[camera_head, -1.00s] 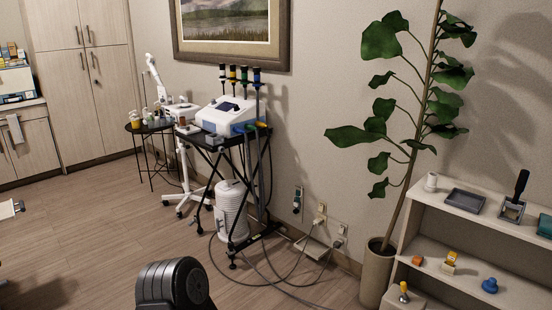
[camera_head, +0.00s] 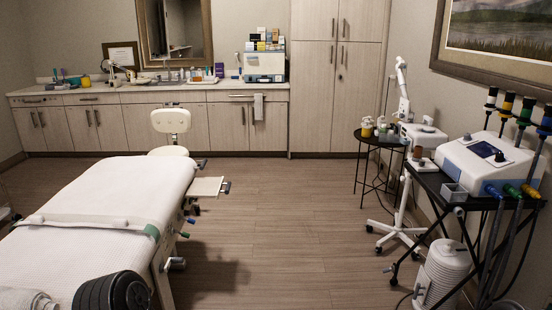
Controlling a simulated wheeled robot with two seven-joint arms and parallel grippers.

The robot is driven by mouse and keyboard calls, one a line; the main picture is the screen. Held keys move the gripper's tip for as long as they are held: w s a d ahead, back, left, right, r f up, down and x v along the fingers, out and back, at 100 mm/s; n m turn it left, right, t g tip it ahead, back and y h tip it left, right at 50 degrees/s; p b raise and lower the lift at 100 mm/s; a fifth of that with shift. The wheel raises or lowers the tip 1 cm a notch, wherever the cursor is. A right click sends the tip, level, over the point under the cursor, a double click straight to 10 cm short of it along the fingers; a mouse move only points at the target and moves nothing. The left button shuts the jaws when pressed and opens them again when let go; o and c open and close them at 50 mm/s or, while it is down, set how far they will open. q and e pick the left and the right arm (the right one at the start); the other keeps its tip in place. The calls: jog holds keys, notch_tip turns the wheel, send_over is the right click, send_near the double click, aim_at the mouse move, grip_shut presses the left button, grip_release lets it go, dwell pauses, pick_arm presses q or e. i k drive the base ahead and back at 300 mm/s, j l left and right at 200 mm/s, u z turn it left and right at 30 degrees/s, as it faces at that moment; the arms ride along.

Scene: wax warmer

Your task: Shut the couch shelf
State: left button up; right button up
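The white treatment couch (camera_head: 130,180) stands at the lower left of the head view, with a strap across it. A small pale shelf (camera_head: 207,187) sticks out from its right side near the far end, so it is pulled out. A dark handle (camera_head: 227,187) shows at the shelf's outer end. Neither of my grippers is in view. A black rounded part of my own arm shows at the bottom left, in front of the couch.
A white stool (camera_head: 170,124) stands behind the couch. A black side table (camera_head: 375,139) and a black trolley (camera_head: 430,182) with a white device stand at the right. The wooden floor (camera_head: 290,225) between couch and trolley is clear.

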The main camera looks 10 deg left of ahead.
aim_at(206, 187)
jog(key=i+u, duration=0.25)
jog(key=i, duration=0.25)
jog(key=i+l+u, duration=0.1)
jog(key=i+u, duration=0.15)
jog(key=i, duration=0.25)
jog(key=i+l+u, duration=0.25)
jog(key=i, duration=0.25)
jog(key=i+l+u, duration=0.1)
jog(key=i, duration=0.35)
jog(key=i+l+u, duration=0.15)
jog(key=i, duration=0.35)
jog(key=i+l+u, duration=0.1)
jog(key=i, duration=0.35)
jog(key=i+l+u, duration=0.1)
jog(key=i, duration=0.35)
jog(key=i+l+u, duration=0.1)
jog(key=i+l, duration=0.25)
jog(key=i, duration=0.1)
